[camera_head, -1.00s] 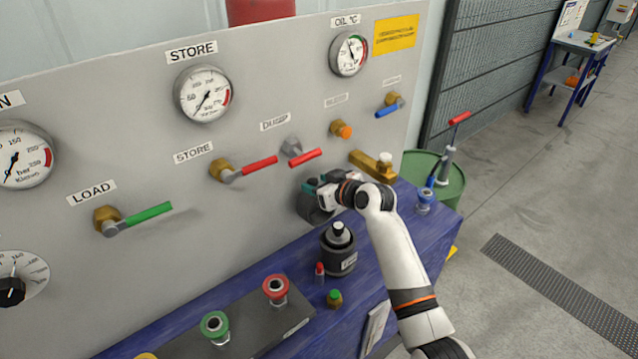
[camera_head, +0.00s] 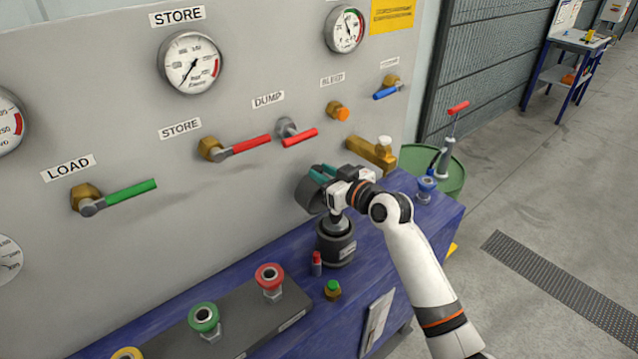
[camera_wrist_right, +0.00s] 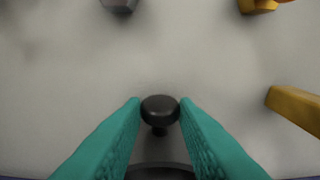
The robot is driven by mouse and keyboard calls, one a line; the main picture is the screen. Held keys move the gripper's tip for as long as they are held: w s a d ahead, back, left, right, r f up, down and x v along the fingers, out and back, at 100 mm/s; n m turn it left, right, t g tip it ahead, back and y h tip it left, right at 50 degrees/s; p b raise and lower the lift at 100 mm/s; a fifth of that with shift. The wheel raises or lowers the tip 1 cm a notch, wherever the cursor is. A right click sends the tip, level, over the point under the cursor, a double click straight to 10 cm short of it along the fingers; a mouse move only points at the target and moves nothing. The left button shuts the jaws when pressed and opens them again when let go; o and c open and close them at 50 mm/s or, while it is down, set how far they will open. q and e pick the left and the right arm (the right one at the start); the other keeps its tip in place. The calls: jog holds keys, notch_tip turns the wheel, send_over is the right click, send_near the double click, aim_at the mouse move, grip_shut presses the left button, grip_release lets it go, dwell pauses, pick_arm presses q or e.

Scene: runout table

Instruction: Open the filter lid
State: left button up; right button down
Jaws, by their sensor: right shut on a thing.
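The filter lid (camera_head: 309,196) appears as a dark round part low on the grey panel, partly covered by my right gripper (camera_head: 322,174). In the right wrist view, the teal fingers are shut on a black knob (camera_wrist_right: 160,108), one on each side. A dark curved edge (camera_wrist_right: 160,170) shows below the knob, between the fingers. I cannot tell from these views how far the lid stands open. My left gripper is not in view.
A black canister (camera_head: 336,242) stands on the blue bench (camera_head: 415,232) just below my right gripper. A brass fitting (camera_head: 372,152) sticks out to the right. The red DUMP handle (camera_head: 300,138) is above. Small caps and a grey coupling block (camera_head: 235,318) lie in front.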

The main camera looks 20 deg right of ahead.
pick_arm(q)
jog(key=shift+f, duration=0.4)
pick_arm(e)
jog(key=shift+s, duration=0.15)
jog(key=c, duration=1.2)
grip_release()
jog(key=shift+o, duration=0.2)
jog(key=shift+s+d, duration=0.15)
jog(key=shift+s, duration=0.05)
pick_arm(q)
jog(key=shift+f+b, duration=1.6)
jog(key=shift+b, duration=0.05)
pick_arm(e)
jog(key=v, duration=1.1)
jog(key=shift+s, duration=0.3)
jog(key=shift+d+f, duration=0.1)
